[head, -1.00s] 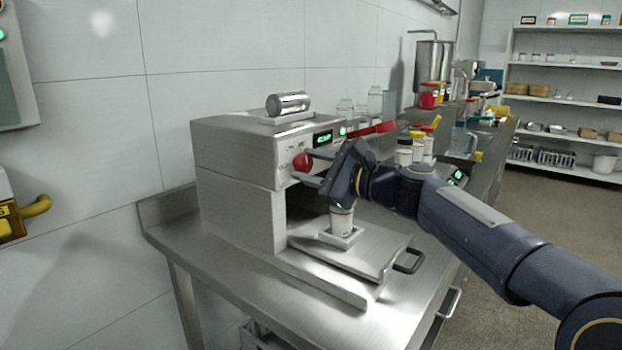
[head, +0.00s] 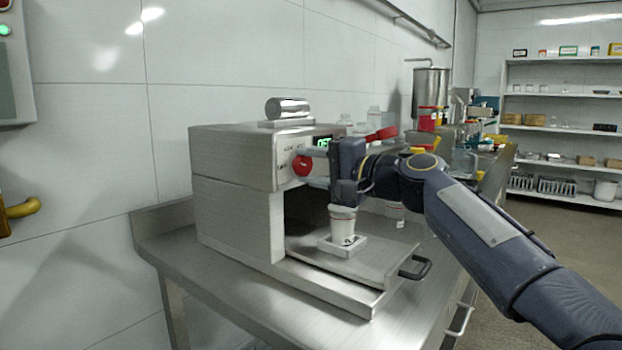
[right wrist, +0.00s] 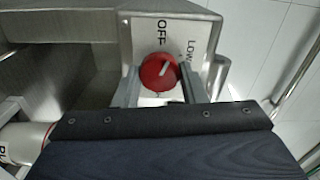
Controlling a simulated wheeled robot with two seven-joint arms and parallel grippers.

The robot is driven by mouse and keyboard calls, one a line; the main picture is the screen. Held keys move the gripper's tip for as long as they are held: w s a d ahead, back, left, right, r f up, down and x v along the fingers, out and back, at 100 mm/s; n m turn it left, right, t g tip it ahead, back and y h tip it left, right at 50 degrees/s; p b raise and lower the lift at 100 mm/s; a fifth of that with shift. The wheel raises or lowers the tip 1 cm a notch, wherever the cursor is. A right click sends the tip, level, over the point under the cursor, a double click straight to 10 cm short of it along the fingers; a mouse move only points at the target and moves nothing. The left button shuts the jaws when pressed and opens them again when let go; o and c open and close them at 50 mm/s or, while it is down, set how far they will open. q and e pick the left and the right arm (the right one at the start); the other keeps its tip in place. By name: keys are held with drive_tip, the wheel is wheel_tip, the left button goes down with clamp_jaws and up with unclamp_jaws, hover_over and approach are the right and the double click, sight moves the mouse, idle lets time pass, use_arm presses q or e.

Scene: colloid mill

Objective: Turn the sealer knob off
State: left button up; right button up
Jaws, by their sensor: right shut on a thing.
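The red sealer knob (head: 303,166) is on the front panel of the steel sealer (head: 232,158). My right gripper (head: 306,167) is shut on the knob, one finger above it and one below. In the right wrist view the knob (right wrist: 159,73) sits between the two fingers of the right gripper (right wrist: 158,82). Its white mark points up toward the OFF side of the panel, with LOW printed to the right. A green display (head: 322,142) beside the knob shows "OF", partly hidden by my gripper. My left gripper is not in view.
A white cup (head: 342,226) stands in a holder on the sealer's pulled-out tray (head: 372,262), below my gripper. A metal cylinder (head: 287,107) rests on top. A red lever (head: 381,134) sticks out beyond. Several bottles and a tank stand farther back.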

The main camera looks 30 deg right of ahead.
drive_tip(key=shift+f+n+b, duration=0.1)
drive_tip(key=shift+n+b, duration=1.1)
drive_tip(key=shift+n, duration=1)
drive_tip(key=o, duration=1)
drive_tip(key=shift+s, duration=0.1)
drive_tip(key=v, duration=0.7)
drive_tip(key=shift+s+d, duration=0.15)
drive_tip(key=shift+s, duration=0.1)
